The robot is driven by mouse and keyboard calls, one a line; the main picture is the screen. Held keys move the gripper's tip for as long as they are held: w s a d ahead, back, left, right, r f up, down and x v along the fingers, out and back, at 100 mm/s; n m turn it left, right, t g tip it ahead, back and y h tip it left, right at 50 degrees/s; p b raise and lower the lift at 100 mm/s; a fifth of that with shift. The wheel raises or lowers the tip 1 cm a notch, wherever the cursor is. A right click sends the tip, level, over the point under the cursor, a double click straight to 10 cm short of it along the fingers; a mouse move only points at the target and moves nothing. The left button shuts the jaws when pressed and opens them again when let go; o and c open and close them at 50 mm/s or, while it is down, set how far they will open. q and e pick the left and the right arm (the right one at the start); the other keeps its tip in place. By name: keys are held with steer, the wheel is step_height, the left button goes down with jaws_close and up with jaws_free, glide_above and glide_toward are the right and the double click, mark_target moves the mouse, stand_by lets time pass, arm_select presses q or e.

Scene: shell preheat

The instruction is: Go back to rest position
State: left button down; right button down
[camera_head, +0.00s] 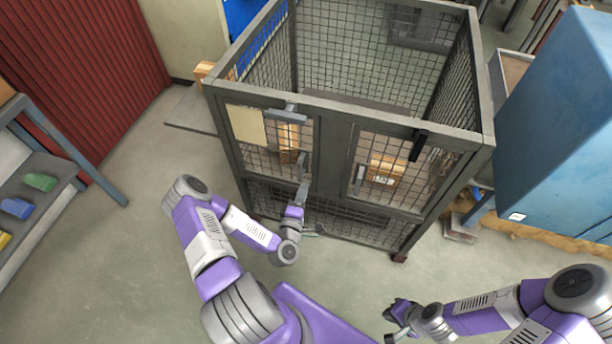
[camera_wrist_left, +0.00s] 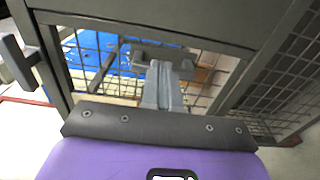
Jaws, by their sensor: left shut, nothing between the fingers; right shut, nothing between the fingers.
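My left gripper (camera_head: 303,186) is shut and empty in front of the grey mesh cage (camera_head: 335,128). Its fingers sit close to the handle on the cage's left door (camera_head: 302,164); I cannot tell whether they touch. In the left wrist view the closed fingers (camera_wrist_left: 163,72) point at the mesh front, with a grey bar (camera_wrist_left: 165,56) just beyond their tips. Both cage doors look closed. My right gripper (camera_head: 397,322) is shut and empty, low over the floor at the bottom of the head view, apart from the cage.
A blue cabinet (camera_head: 560,130) stands right of the cage. A shelf (camera_head: 40,165) with coloured bins is at the left edge, by a red corrugated wall (camera_head: 80,65). Boxes (camera_head: 384,172) sit inside the cage. The floor (camera_head: 110,260) at lower left is clear.

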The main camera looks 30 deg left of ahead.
arm_select(q)
steer(key=shift+v, duration=2.05)
